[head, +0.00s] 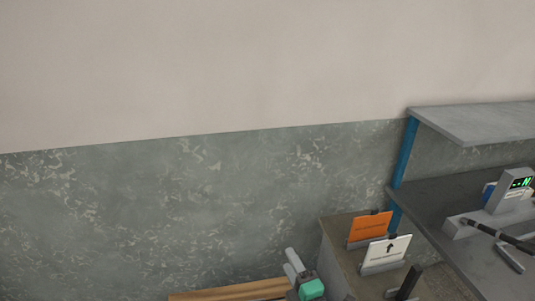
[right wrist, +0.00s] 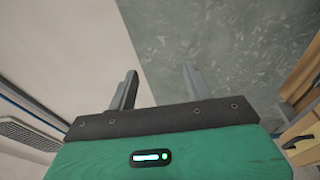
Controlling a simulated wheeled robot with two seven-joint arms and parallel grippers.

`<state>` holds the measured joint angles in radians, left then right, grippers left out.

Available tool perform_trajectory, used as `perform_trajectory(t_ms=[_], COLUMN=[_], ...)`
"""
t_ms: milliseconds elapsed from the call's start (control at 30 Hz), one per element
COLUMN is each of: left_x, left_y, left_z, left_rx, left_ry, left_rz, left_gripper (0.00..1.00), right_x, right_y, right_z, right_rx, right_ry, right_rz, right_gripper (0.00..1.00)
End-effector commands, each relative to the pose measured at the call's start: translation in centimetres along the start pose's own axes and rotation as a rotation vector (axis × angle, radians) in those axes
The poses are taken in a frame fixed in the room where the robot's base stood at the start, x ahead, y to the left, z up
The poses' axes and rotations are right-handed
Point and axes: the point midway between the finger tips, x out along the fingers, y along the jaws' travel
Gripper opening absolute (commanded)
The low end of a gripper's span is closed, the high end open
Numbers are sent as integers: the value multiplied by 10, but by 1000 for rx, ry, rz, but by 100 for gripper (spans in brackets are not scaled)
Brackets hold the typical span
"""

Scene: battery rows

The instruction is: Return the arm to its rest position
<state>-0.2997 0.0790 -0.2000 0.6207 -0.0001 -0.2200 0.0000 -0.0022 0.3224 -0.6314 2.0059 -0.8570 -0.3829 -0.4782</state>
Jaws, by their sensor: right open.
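My right gripper (head: 291,263) shows at the bottom of the head view, with grey fingers and a green body. It also shows in the right wrist view (right wrist: 157,85), where its two fingers stand apart with nothing between them. It touches nothing that I can see. Most of the right arm is out of the head view. My left gripper is not in view.
A wooden plank (head: 225,292) lies left of the right gripper in the head view. To its right, an orange card (head: 370,226) and a white arrow card (head: 387,250) stand on a cabinet. A grey shelf (head: 485,122) and a device with a green display (head: 520,183) are at far right.

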Motion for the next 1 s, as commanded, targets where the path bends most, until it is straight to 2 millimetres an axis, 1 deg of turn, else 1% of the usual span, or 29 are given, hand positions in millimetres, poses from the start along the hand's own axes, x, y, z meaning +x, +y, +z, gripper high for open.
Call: perform_trajectory(t_ms=[33,100,167,200,267,333,400,500,600,700,900,933,1000], left_x=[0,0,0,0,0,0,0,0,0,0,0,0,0], left_y=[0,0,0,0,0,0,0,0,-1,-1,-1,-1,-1], left_z=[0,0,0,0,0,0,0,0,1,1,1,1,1], left_rx=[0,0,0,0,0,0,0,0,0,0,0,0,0], left_ry=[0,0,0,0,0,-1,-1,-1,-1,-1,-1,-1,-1], left_rz=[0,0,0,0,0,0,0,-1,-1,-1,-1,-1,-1], left_gripper=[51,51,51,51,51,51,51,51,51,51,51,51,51], right_x=[-13,-32,-53,-68,-93,-125,-158,-197,-230,-258,-310,-316,-308], right_y=[-5,-16,-28,-37,-50,-66,-78,-91,-98,-101,-102,-103,-122], right_z=[16,40,57,67,79,87,91,90,86,80,65,63,66], right_rx=[119,289,429,522,653,801,930,1070,1174,1257,1389,1402,1393], right_ry=[-89,-218,-327,-399,-505,-626,-735,-862,-961,-1046,-1195,-1213,-1209], right_rz=[-49,-125,-192,-239,-308,-393,-472,-569,-649,-719,-850,-866,-867], right_gripper=[51,51,51,51,51,51,51,51,51,51,51,51,51])
